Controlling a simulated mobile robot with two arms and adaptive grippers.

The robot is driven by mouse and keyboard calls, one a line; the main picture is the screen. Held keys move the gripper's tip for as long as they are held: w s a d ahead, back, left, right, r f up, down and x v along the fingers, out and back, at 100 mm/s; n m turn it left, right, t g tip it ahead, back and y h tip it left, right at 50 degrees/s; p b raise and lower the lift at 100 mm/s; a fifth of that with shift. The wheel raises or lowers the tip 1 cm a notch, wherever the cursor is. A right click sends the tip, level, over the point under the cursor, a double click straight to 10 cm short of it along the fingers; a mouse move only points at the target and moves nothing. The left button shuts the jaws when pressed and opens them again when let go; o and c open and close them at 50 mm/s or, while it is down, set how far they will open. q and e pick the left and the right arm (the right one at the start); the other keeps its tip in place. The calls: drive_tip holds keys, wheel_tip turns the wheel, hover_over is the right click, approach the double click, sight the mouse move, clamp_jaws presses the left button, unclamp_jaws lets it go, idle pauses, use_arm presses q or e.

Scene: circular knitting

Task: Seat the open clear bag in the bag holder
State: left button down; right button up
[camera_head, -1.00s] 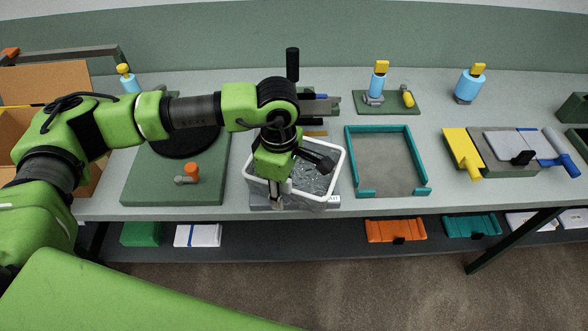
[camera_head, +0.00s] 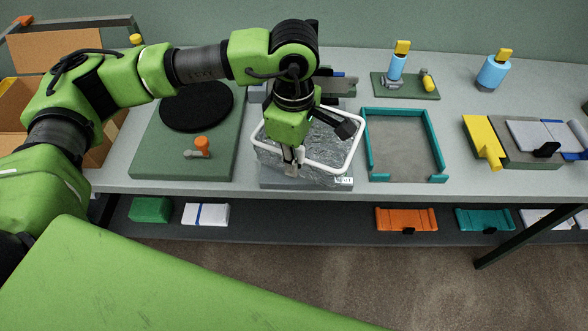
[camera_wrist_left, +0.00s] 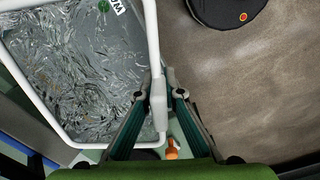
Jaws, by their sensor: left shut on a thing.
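The clear bag (camera_head: 312,148) is crinkled see-through film hanging from a white rounded rim (camera_head: 337,168). Its mouth faces up. My left gripper (camera_head: 291,160) is shut on the near left part of the rim. The left wrist view shows the fingertips (camera_wrist_left: 168,93) closed around the rim's white tab (camera_wrist_left: 158,98), with the film (camera_wrist_left: 80,60) to the left. A grey base with a white label (camera_head: 300,184), apparently the bag holder, is below the bag. The rim looks tilted above it; whether the bag bottom touches it is hidden. My right gripper is not in view.
A green board with a black disc (camera_head: 197,106) and an orange-knobbed part (camera_head: 202,147) lies left. A teal-edged tray (camera_head: 371,150) stands close on the right. Dark fixtures (camera_head: 340,84) stand behind the bag. Bare table shows beyond the tray's right side.

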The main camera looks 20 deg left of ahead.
use_arm(q)
drive_tip(key=s+d+r+b, duration=0.4)
drive_tip(key=s+r, duration=0.5)
drive_tip(key=s, duration=0.3)
drive_tip(key=w+a+f+m, duration=0.5)
drive_tip(key=a+f+m, duration=0.5)
drive_tip(key=m, duration=0.6)
drive_tip(key=shift+f+m, duration=0.3)
drive_tip(key=shift+f, duration=0.4)
drive_tip(key=shift+a, duration=0.1)
